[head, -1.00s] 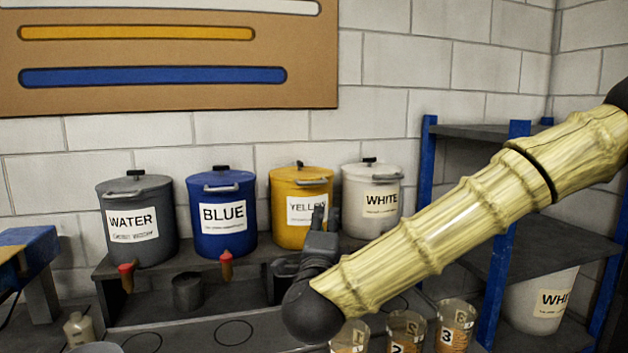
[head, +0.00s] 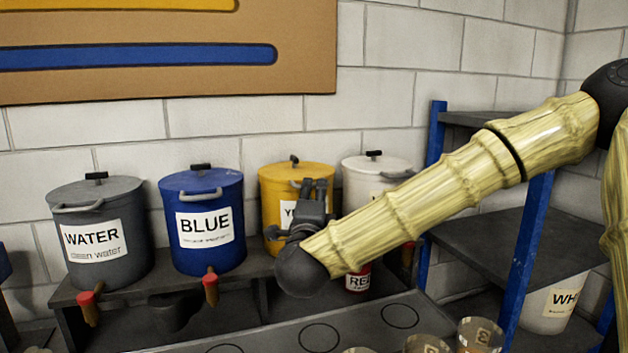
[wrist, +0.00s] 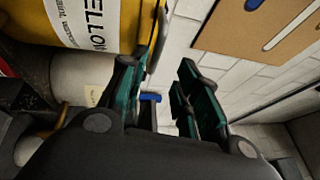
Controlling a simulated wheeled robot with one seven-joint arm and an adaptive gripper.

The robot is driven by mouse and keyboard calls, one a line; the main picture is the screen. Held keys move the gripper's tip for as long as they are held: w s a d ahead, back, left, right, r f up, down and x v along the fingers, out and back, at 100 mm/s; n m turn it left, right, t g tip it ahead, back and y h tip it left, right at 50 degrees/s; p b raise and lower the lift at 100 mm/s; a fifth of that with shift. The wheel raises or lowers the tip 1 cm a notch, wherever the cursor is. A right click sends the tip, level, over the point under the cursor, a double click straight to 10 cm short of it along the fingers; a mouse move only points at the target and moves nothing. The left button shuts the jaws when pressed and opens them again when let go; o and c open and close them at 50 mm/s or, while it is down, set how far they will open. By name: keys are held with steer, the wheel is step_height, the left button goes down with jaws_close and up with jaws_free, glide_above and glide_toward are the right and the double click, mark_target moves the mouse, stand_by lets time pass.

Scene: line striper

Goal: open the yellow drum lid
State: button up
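The yellow drum (head: 276,197) stands on the dark bench between the blue and white drums. Its lid (head: 312,169) is on, with a dark knob (head: 294,160) on top and a grey handle at the front edge, partly hidden. My gripper (head: 314,187) is in front of the drum's right side, just below lid height, with its fingers pointing up and covering part of the label. In the wrist view the yellow drum (wrist: 110,12) fills the upper left, beside one finger. My gripper (wrist: 160,88) is open there, with no drum part visible between its fingers.
The blue drum (head: 207,253), the grey water drum (head: 110,267) and the white drum (head: 368,177) stand in the same row. Red-handled taps (head: 210,287) stick out in front. A blue-post shelf (head: 525,250) is at right.

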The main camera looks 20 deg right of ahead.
mark_target(313, 187)
steer(key=p+x, duration=0.1)
steer(key=x, duration=0.4)
steer(key=shift+w+a+f, duration=0.1)
steer(key=shift+w, duration=0.1)
steer(key=shift+w+f, duration=0.3)
steer(key=shift+w, duration=0.3)
steer(key=shift+s+r, duration=0.1)
steer(key=shift+s, duration=0.05)
steer(key=shift+s+r, duration=0.1)
steer(key=shift+c, duration=0.8)
jaws_close()
